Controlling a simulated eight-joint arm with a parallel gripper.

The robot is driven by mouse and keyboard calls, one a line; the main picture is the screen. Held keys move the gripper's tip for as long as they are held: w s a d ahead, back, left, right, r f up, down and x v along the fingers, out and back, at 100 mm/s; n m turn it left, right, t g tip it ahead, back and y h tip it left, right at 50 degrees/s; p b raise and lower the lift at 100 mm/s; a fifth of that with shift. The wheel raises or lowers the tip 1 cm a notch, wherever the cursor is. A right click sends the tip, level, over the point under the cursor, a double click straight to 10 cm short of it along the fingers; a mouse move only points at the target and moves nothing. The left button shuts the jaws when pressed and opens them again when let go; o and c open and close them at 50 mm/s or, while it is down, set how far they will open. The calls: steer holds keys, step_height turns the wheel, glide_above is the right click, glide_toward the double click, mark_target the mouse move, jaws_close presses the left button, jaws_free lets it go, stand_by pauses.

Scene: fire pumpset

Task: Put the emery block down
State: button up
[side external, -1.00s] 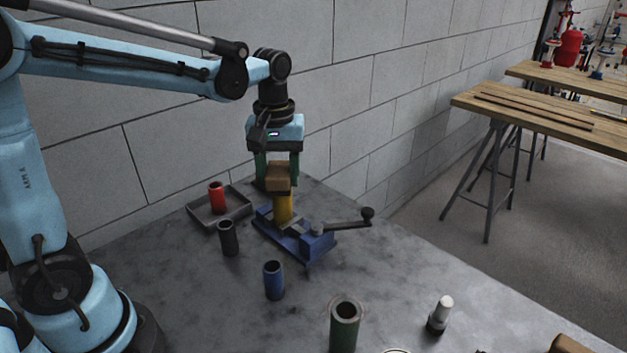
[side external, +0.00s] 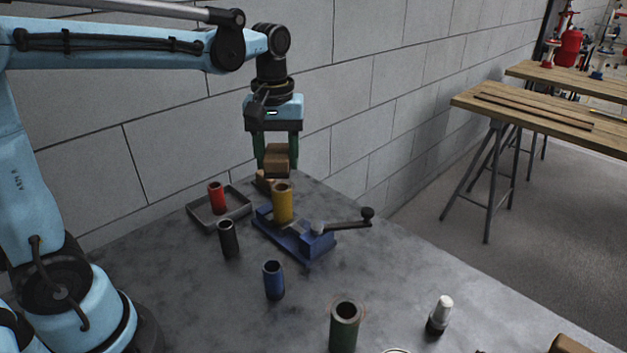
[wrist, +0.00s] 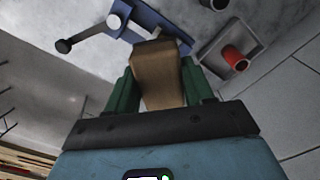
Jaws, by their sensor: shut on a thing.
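The brown emery block (side external: 276,158) is between the green fingers of my gripper (side external: 277,165), which is shut on it. The tube stands upright in a blue vise (side external: 314,243) with a black-knobbed handle. In the wrist view the block hides the tube and part of the vise (wrist: 150,18).
A small brown piece (side external: 262,183) lies behind the tube, partly hidden. A grey tray (side external: 236,210) holds a red tube (side external: 217,197). A black tube (side external: 229,240), blue tube (side external: 273,281) and green tube (side external: 344,328) stand nearer. The grey wall (side external: 190,120) is close behind.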

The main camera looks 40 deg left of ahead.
steer(key=s+d+f+m, duration=0.1)
steer(key=d+f+m, duration=0.15)
steer(key=d, duration=0.75)
steer(key=d+f+m, duration=0.2)
steer(key=d+m, duration=0.2)
steer(key=d, duration=0.6)
steer(key=s+d+f+m, duration=0.1)
steer(key=d+f+m, duration=0.15)
steer(key=d, duration=0.75)
glide_above(397, 280)
step_height(397, 280, down, 6)
steer(key=shift+f, duration=2)
steer(key=shift+f, duration=0.15)
steer(key=o, duration=0.9)
steer(key=shift+o, duration=0.2)
